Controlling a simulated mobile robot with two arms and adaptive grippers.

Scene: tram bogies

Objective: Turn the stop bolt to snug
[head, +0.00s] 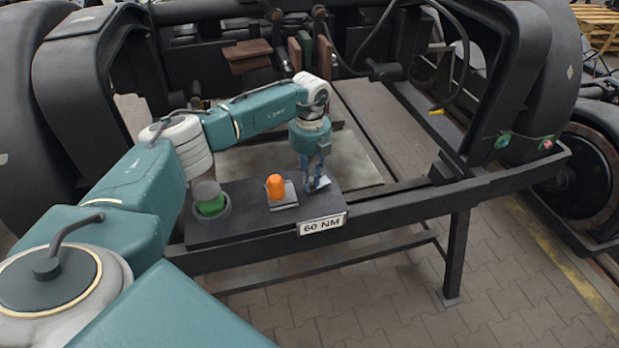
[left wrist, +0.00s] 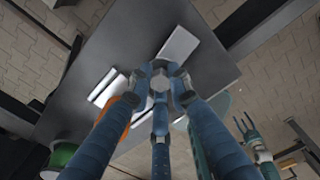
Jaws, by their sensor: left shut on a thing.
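My left gripper (head: 318,184) points straight down onto the right part of a dark plate (head: 240,228) at the front of the bogie frame. In the left wrist view its three blue fingers (left wrist: 160,88) are shut around the grey hexagonal head of the stop bolt (left wrist: 159,80). In the head view the fingers hide the bolt. A sign (head: 322,224) reading "60 NM" is on the plate's front edge, just below the gripper. My right gripper (left wrist: 243,124) shows small at the lower right of the left wrist view, its fingers apart and empty.
An orange capped piece (head: 276,187) stands on the plate just left of the gripper. A green piece with a grey top (head: 210,201) stands farther left. A black cable (head: 462,75) hangs at the right. Paved floor (head: 380,307) lies in front of the frame.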

